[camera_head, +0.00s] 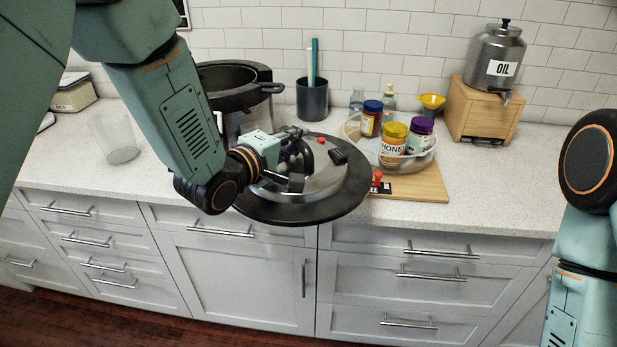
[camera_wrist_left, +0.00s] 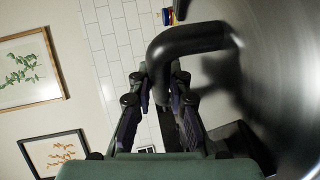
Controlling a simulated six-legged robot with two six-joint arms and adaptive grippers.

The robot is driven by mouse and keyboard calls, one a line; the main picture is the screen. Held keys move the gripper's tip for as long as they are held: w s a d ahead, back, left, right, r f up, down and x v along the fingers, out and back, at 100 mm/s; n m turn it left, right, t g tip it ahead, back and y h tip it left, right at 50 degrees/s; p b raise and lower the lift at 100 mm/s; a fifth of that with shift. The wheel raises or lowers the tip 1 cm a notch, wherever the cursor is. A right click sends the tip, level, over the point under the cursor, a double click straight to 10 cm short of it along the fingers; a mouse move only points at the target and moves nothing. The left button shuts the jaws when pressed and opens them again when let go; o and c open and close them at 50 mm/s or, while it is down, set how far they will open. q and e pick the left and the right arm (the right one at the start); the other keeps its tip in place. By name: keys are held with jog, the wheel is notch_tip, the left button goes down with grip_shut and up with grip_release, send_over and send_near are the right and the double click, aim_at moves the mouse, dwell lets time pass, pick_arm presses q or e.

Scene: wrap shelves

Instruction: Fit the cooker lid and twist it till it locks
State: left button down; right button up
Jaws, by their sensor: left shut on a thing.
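The cooker lid (camera_head: 345,200) is a round steel disc with a wide black rim, a black handle and a small red knob on top. It hangs over the counter's front edge, tilted, apart from the cooker. My left gripper (camera_head: 296,163) is shut on the lid's black handle. In the left wrist view the gripper's fingers (camera_wrist_left: 158,98) close at the curved handle (camera_wrist_left: 188,40), with the steel lid (camera_wrist_left: 292,60) beside it. The cooker pot (camera_head: 240,98) stands open at the back, partly hidden by my left arm. My right gripper is out of view.
A clear bowl (camera_head: 418,160) with several jars stands right of the lid, near a wooden board (camera_head: 425,187). A utensil cup (camera_head: 312,100) is behind. An oil dispenser (camera_head: 497,55) sits on a wooden box (camera_head: 480,110). A glass (camera_head: 118,150) is left.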

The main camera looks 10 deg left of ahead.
pick_arm(q)
jog(key=w+a+r+n+t+y+p, duration=0.1)
jog(key=w+a+r+n+y+p, duration=0.45)
jog(key=r, duration=0.75)
jog(key=w+a+r+n+g+y+p, duration=0.1)
jog(key=a+r+n+g+y, duration=0.2)
jog(key=a+r+n+y, duration=0.5)
jog(key=s+a+f+n+g+y, duration=0.2)
jog(key=a+f+g+y, duration=0.1)
jog(key=a+y, duration=0.1)
jog(key=shift+f+g+y+p, duration=0.3)
jog(key=shift+f+y+p, duration=0.1)
jog(key=shift+y, duration=0.45)
